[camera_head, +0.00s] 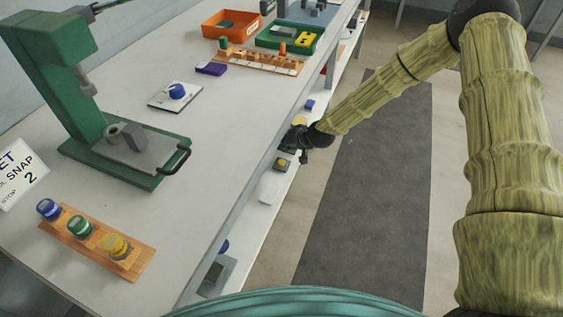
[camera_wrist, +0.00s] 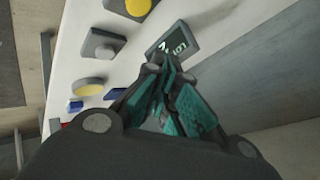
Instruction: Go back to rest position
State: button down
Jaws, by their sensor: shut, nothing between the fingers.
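My gripper (camera_wrist: 163,70) is shut and empty in the wrist view, its dark and teal fingers together. In the head view my gripper (camera_head: 285,145) is at the front edge of the white workbench (camera_head: 205,160), beside and below the worktop, over the lower shelf (camera_head: 255,225). Its fingertips are small and partly hard to make out there. A small dark display (camera_wrist: 174,42) with pale marks shows just beyond the fingertips in the wrist view. I cannot tell if the fingers touch it.
A green press (camera_head: 65,85) stands at the left of the bench. A wooden strip (camera_head: 98,245) holds blue, green and yellow pieces. An orange bin (camera_head: 230,24) and green tray (camera_head: 290,38) stand at the back. The floor by the dark mat (camera_head: 370,210) is clear.

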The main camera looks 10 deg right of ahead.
dwell(0.3)
jog(key=shift+g, duration=0.9)
jog(key=s+a+f+p, duration=0.1)
jog(key=s, duration=0.2)
jog(key=s+a+f+p, duration=0.1)
jog(key=s, duration=0.3)
jog(key=s+a+f+p, duration=0.1)
jog(key=s+f, duration=0.1)
jog(key=s, duration=0.2)
jog(key=s+d+f+n+g+h+p, duration=0.15)
jog(key=s+g+h+p, duration=0.35)
jog(key=s, duration=2.1)
jog(key=s+d+r+p, duration=0.2)
jog(key=s+d, duration=0.1)
jog(key=s, duration=0.4)
jog(key=s+d+r+g+p, duration=0.1)
jog(key=s+d+r, duration=0.1)
jog(key=s, duration=0.6)
jog(key=shift+d+r+n+p, duration=0.35)
jog(key=shift+d+r+p, duration=0.05)
jog(key=shift+d, duration=0.35)
jog(key=shift+s, duration=0.1)
